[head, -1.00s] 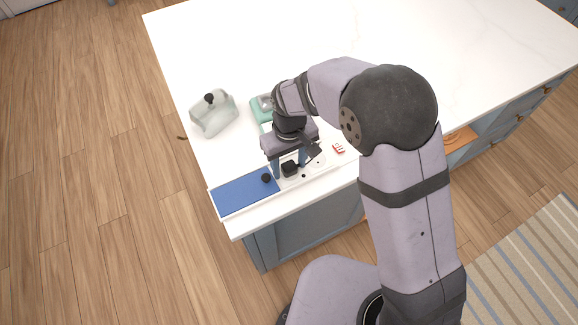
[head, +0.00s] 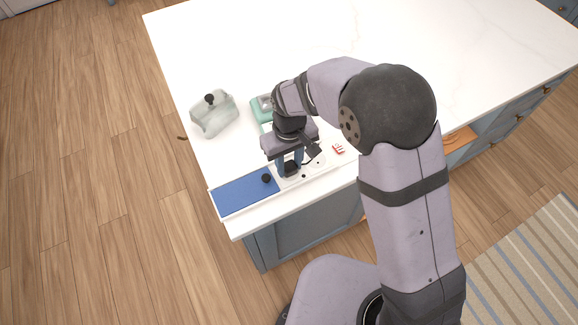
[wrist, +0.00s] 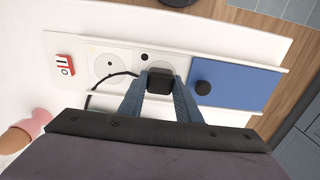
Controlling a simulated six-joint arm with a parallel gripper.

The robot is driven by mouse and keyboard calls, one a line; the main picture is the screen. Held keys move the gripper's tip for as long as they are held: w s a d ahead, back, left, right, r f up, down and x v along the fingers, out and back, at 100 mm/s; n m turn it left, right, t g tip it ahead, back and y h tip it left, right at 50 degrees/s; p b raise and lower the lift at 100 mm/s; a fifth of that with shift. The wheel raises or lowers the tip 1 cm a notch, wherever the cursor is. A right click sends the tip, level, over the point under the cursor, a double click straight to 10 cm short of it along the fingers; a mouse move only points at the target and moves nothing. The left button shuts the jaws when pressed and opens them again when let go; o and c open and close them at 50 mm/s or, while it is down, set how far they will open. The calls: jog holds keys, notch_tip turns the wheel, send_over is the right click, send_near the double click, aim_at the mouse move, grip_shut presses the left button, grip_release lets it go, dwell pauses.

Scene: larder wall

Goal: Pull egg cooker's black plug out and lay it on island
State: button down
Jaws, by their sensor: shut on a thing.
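The black plug (wrist: 160,80) stands over a round socket in a white socket strip (wrist: 75,45) near the island edge. Its black cord (wrist: 108,82) runs left and bends under my gripper. My gripper (wrist: 160,92) is shut on the plug, one blue-grey finger on each side. In the head view my gripper (head: 290,165) points down at the strip, and the plug (head: 291,169) shows between its fingers. The plug looks to be at the socket; its prongs are hidden. The white island (head: 420,30) spreads behind. I cannot clearly identify the egg cooker.
A blue panel (head: 240,193) with a black knob (head: 266,178) covers the strip's left end. A red and white piece (head: 338,148) lies right of the sockets. A clear, dark-knobbed container (head: 212,115) and a mint-green item (head: 262,107) stand behind. The island's far part is bare.

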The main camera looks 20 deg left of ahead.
jog(key=shift+r+p, duration=2.4)
jog(key=shift+r, duration=0.55)
jog(key=w+a+r+b, duration=0.1)
jog(key=w+a+b, duration=0.1)
jog(key=a+b, duration=0.35)
jog(key=b, duration=0.1)
send_near(245, 155)
jog(key=shift+f+p, duration=1.45)
jog(key=shift+f, duration=1)
jog(key=shift+f+b, duration=0.3)
jog(key=shift+f, duration=0.3)
